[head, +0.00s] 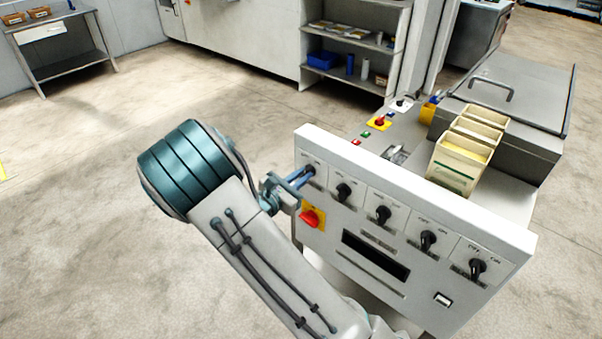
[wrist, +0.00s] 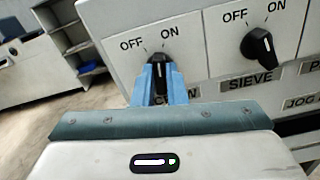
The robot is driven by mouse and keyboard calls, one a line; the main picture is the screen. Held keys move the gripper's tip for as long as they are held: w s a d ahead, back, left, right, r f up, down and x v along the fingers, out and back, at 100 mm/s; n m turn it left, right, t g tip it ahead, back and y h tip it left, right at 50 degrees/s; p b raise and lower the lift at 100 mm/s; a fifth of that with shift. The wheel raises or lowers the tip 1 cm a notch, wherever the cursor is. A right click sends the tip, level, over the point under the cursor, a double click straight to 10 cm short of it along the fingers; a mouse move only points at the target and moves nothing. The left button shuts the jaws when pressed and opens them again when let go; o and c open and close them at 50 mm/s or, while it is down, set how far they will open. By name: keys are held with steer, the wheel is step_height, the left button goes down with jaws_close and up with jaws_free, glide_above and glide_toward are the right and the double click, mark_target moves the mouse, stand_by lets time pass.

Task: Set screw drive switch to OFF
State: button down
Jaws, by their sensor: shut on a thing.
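The control panel (head: 335,240) carries a row of black rotary switches under OFF and ON marks. My gripper (head: 307,177) is at the leftmost switch (head: 310,169). In the wrist view, the blue fingers of my gripper (wrist: 160,84) are shut on the black knob of this switch (wrist: 160,76). OFF is at its upper left and ON at its upper right. Its name label (wrist: 160,99) is mostly hidden behind the fingers. The knob's exact pointing is hard to tell. The neighbouring SIEVE switch (wrist: 258,46) is apart from the fingers.
A red rotary switch on a yellow plate (head: 311,218) sits just below my gripper. Further black switches (head: 382,214) run to the right above a dark display slot (head: 376,255). Cream bins (head: 459,164) stand behind the panel. The floor to the left is clear.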

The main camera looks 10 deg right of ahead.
steer(key=n+p, duration=0.2)
steer(key=n, duration=0.1)
steer(key=shift+w+r, duration=0.1)
steer(key=shift+r, duration=0.1)
steer(key=shift+a+f+n+p, duration=0.1)
steer(key=shift+f+n+p, duration=0.05)
steer(key=shift+n+p, duration=1.45)
steer(key=shift+n, duration=0.4)
steer(key=c, duration=1.5)
jaws_free()
steer(key=shift+o, duration=0.2)
